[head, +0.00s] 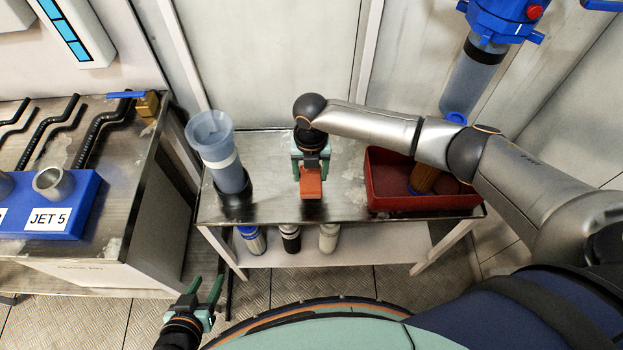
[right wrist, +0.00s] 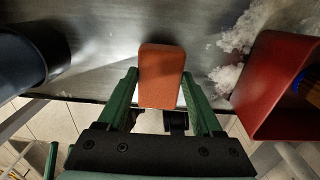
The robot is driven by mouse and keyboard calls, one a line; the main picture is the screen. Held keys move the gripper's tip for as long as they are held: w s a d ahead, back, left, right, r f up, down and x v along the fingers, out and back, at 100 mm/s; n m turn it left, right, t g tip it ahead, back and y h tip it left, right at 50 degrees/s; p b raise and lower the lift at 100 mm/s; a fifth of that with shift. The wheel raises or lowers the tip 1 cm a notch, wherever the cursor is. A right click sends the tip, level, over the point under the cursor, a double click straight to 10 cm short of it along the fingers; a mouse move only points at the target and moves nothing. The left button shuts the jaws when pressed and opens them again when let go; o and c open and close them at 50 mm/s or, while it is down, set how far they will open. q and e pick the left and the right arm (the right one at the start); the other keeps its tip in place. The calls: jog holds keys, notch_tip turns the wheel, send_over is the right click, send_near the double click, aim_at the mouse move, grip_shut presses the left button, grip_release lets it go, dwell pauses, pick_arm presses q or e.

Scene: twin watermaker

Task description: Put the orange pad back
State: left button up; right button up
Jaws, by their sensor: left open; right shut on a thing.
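The orange pad (head: 311,188) is a small block held between the green fingers of my right gripper (head: 311,172). It is over the middle of the metal table, near its front edge. In the right wrist view the pad (right wrist: 161,72) sticks out between the two fingertips of the gripper (right wrist: 161,84). I cannot tell if the pad touches the table top. My left gripper (head: 207,292) is open and empty, low over the floor at the lower left, well away from the pad.
On the metal table (head: 270,170), a blue-grey cylinder (head: 222,165) stands left of the pad. A red bin (head: 385,178) holding an orange-brown filter stands right. Several bottles (head: 290,238) are on the shelf below. A blue-headed housing (head: 474,75) hangs upper right. The table between cylinder and bin is mostly clear.

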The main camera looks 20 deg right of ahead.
aim_at(312, 175)
jog(key=shift+w+d+f, duration=0.1)
jog(key=shift+d+f, duration=0.1)
jog(key=shift+f, duration=1.55)
jog(key=shift+f+b, duration=0.1)
jog(key=shift+b, duration=0.2)
jog(key=o, duration=1.2)
